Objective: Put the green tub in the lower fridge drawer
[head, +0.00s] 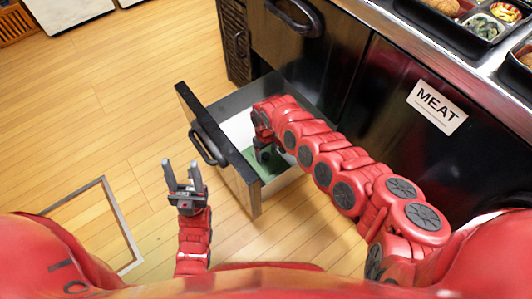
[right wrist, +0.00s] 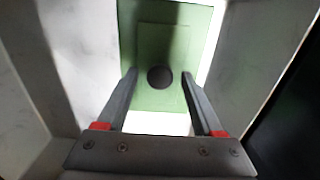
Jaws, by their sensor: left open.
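The green tub (head: 270,165) lies inside the pulled-out lower drawer (head: 251,185), partly hidden by my right arm in the head view. In the right wrist view the green tub (right wrist: 160,45) shows from above, with a dark round knob on its lid. My right gripper (head: 267,152) reaches down into the drawer. Its fingers (right wrist: 159,78) are apart, with the knob showing between them and a gap on each side. My left gripper (head: 183,175) is open and empty, outside the drawer to its left.
The drawer's dark front has a handle (head: 208,145). A dark cabinet labelled MEAT (head: 437,107) stands to the right. Food trays (head: 478,48) are on the counter at top right. A metal frame (head: 118,222) lies at the lower left.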

